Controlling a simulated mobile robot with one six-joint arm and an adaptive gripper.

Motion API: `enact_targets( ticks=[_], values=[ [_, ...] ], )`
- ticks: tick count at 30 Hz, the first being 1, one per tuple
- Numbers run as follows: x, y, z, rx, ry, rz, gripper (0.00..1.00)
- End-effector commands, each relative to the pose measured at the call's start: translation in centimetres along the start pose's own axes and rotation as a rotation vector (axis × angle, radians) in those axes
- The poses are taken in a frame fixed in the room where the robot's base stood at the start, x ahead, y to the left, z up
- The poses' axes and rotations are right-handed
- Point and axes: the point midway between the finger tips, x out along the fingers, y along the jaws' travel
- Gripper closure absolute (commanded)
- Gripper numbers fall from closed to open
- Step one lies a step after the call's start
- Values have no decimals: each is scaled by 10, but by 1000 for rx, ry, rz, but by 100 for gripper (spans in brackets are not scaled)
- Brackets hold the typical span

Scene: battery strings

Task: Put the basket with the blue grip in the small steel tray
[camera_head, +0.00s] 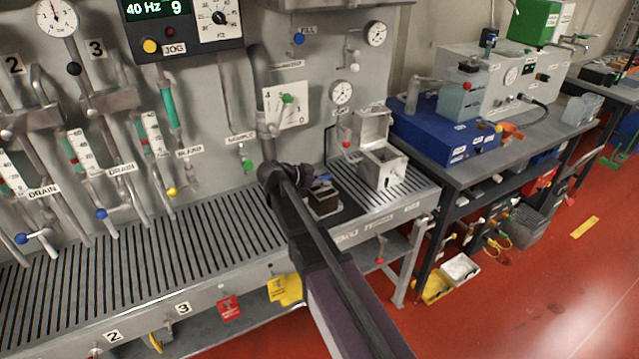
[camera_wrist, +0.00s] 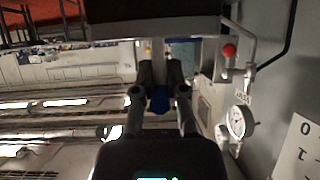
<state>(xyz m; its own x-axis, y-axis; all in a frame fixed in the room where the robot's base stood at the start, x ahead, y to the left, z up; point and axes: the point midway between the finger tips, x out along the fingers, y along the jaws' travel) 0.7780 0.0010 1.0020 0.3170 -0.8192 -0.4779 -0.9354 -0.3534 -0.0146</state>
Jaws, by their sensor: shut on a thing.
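The basket (camera_head: 324,203) is a small dark box with a blue grip (camera_head: 322,178), upright at the right part of the slotted bench. My gripper (camera_head: 308,180) reaches it from the left and is shut on the blue grip. In the wrist view, blue shows between the fingers of my gripper (camera_wrist: 158,72), and a dark block fills the top. The basket is over a dark square area; I cannot tell whether it touches it. A small steel box (camera_head: 383,168) with a raised lid stands just right of the basket. I cannot clearly pick out the small steel tray.
The slotted bench (camera_head: 150,262) is clear to the left. Behind is a panel with gauges and valves; a red-knobbed valve (camera_head: 346,145) stands close behind the basket. A blue unit (camera_head: 440,128) sits on a side table at right. My arm hides part of the bench front.

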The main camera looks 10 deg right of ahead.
Motion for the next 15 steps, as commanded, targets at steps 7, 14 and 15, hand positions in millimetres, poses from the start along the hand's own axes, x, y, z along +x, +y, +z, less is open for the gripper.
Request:
enact_targets(
  ticks=[7,14,15],
  values=[
    [13,-33,-2,0,0,0,100],
    [14,-35,-3,0,1,0,100],
    [14,-35,-3,0,1,0,100]
  ],
)
